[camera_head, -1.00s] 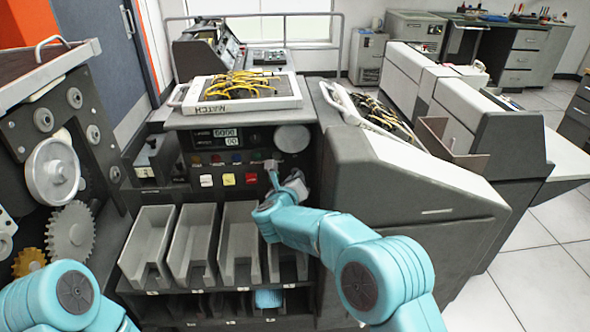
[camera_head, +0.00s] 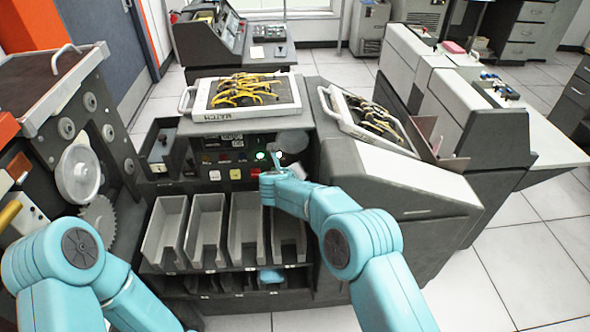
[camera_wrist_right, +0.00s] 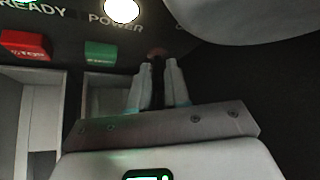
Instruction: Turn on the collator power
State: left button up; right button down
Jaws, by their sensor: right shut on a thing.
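The collator is the dark grey machine in the middle of the head view, with its control panel (camera_head: 225,158) under the top tray. On the panel a green lamp (camera_head: 260,155) is lit, and a white lamp beside it is lit too. The wrist view shows this lamp (camera_wrist_right: 122,10) glowing by the word POWER. My right gripper (camera_head: 277,161) is at the panel's right part. In the wrist view its fingers (camera_wrist_right: 157,68) are shut on a small dark switch lever (camera_wrist_right: 156,55) with a reddish tip. My left arm shows at lower left, but its gripper is not visible.
White, red and yellow buttons sit left of my right gripper; a red STOP button (camera_wrist_right: 25,46) and a green button (camera_wrist_right: 100,54) show close up. Open grey bins (camera_head: 205,230) stand below. A tray with yellow cables (camera_head: 245,95) lies above. Wheels and gears are at left.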

jog(key=c, duration=1.4)
grip_release()
jog(key=shift+c, duration=0.2)
jog(key=b+v, duration=0.3)
jog(key=v, duration=1.3)
jog(key=shift+s, duration=0.25)
jog(key=shift+a, duration=0.2)
